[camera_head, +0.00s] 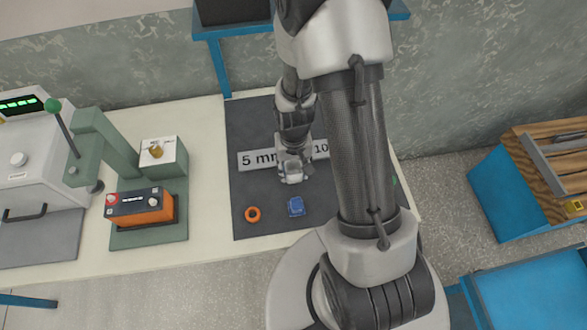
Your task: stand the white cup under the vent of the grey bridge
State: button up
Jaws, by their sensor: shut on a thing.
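My gripper (291,178) is over the dark mat (245,125), in front of the middle of a white strip marked "5 mm" and "10" (257,160). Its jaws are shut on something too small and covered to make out. I cannot pick out a white cup for certain. I cannot identify a grey bridge with a vent either. My arm hides the right part of the mat.
An orange ring (252,214) and a small blue object (296,206) lie on the mat near its front. To the left stands a green fixture (117,150) with an orange-and-black battery (141,211). A white machine (35,155) is at far left.

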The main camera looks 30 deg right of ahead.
jog(key=shift+r, duration=0.15)
jog(key=o, duration=0.9)
jog(key=shift+f, duration=0.2)
jog(key=shift+c, duration=0.2)
